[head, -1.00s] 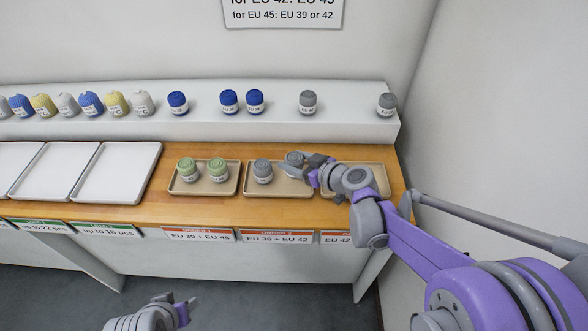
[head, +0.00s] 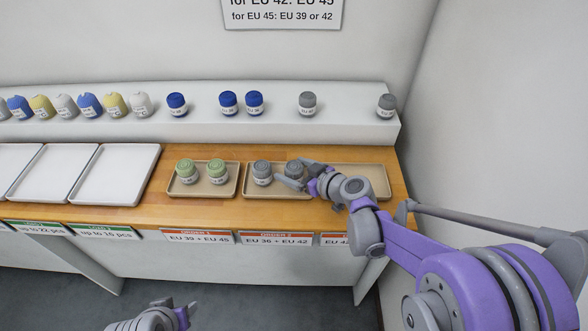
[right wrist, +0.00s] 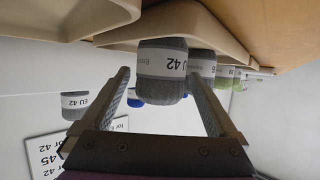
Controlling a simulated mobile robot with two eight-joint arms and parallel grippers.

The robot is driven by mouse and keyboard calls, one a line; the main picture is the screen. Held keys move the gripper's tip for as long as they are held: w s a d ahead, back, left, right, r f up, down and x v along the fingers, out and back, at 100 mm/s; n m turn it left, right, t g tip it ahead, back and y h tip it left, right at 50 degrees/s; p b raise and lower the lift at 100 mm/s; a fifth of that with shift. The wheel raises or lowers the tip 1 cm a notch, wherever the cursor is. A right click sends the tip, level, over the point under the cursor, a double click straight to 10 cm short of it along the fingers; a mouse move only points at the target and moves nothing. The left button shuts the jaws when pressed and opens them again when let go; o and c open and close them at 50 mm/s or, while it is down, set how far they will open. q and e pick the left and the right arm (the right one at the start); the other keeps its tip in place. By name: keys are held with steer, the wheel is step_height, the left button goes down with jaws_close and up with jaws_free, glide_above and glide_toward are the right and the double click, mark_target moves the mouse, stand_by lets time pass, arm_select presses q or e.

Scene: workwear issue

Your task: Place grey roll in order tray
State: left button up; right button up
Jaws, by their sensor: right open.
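A grey roll (head: 294,168) with an EU 42 label stands upright at the right of the middle order tray (head: 251,191), labelled EU 36 + EU 42. Another grey roll (head: 262,172) stands left of it in the same tray. My right gripper (head: 300,173) is open around the right-hand roll. In the right wrist view the labelled roll (right wrist: 162,72) stands between the spread fingers (right wrist: 158,84), with gaps at its sides. My left gripper (head: 178,306) is low in the head view, away from the trays; its jaw opening is unclear.
The left order tray (head: 203,193) holds two green rolls. The right order tray (head: 362,178) is partly behind my right arm. White trays (head: 117,172) lie at the left. A raised shelf (head: 220,128) behind carries blue, grey and other coloured items.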

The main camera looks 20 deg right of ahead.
steer(key=shift+r, duration=0.15)
steer(key=shift+s+d+r, duration=0.1)
steer(key=shift+s+r, duration=0.05)
steer(key=p+v, duration=0.1)
steer(key=v, duration=1)
steer(key=s+a+f+m+g+h, duration=0.15)
steer(key=s+a+f+g, duration=0.3)
steer(key=s, duration=0.45)
steer(key=s+d+f+m+g+h, duration=0.2)
steer(key=s+m+h, duration=0.2)
steer(key=s, duration=0.5)
steer(key=shift+s+d+f+h, duration=0.2)
steer(key=shift+s+f+h, duration=0.2)
steer(key=shift+h, duration=0.05)
